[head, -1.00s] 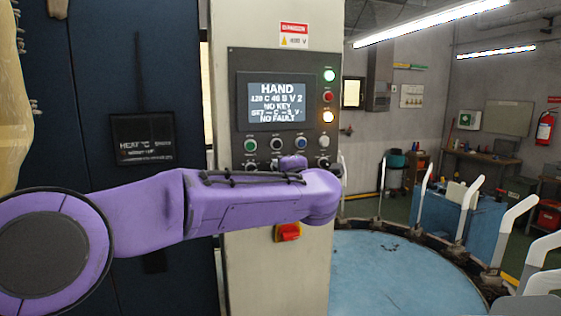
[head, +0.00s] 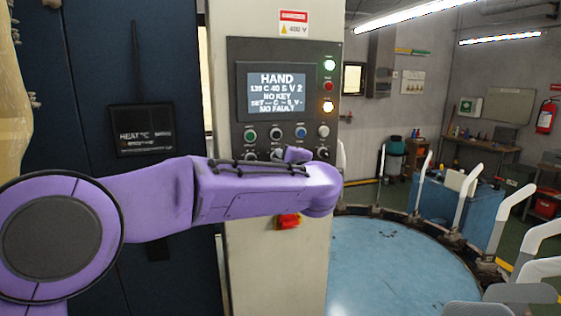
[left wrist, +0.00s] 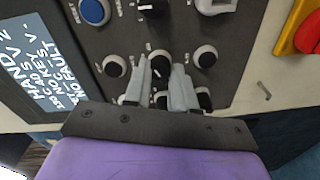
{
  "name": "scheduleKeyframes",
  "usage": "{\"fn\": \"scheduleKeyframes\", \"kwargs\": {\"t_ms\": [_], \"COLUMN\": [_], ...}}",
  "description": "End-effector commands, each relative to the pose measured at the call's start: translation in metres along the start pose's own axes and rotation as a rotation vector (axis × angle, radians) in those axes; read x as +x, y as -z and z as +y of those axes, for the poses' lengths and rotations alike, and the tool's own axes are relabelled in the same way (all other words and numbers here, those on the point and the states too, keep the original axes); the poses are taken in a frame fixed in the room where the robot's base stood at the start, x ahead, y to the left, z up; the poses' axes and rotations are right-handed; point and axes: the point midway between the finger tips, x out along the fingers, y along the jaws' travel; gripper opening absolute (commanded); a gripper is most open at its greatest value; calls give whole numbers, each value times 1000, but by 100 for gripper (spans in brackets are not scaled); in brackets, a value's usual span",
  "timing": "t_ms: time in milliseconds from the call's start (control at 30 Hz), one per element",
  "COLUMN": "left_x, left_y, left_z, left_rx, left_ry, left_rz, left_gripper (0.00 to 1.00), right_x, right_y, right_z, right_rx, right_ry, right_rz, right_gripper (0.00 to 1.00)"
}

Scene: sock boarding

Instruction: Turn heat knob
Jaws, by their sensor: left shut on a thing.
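My left gripper (left wrist: 162,70) is at the control panel (head: 236,140), its two pale fingers on either side of a dark knob (left wrist: 160,57) with a light rim, in the left wrist view. The gripper is shut on this knob, and the fingers cover part of it. I cannot read its label. In the head view my left arm crosses in front of the panel's lower rows and hides the fingers and the held knob. The screen (head: 276,91) shows HAND, NO KEY and NO FAULT. My right gripper is not in view.
Other knobs (left wrist: 115,65) sit close around the fingers. A red switch on a yellow plate (head: 288,221) is below the arm. A dark cabinet (head: 85,60) stands left. A round blue table (head: 385,265) ringed by white curved forms (head: 517,207) is at the right.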

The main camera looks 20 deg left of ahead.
Motion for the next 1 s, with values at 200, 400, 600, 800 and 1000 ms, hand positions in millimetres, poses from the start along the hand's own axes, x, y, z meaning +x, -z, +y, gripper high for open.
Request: {"fn": "scheduleKeyframes", "kwargs": {"t_ms": [200,400,600,800,1000], "left_x": [0,0,-16,-64,-99], "left_y": [0,0,-2,-2,-1], "left_z": [0,0,-3,-5,-2], "left_rx": [0,0,-2,-2,-1], "left_ry": [0,0,-2,-4,-2], "left_rz": [-1,0,-1,-2,-1], "left_gripper": [51,51,51,51,51], "right_x": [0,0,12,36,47], "right_y": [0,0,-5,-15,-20], "right_z": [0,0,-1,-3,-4], "right_rx": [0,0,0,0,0], "right_ry": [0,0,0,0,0], "right_rz": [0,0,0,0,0], "right_gripper": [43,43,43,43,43]}}
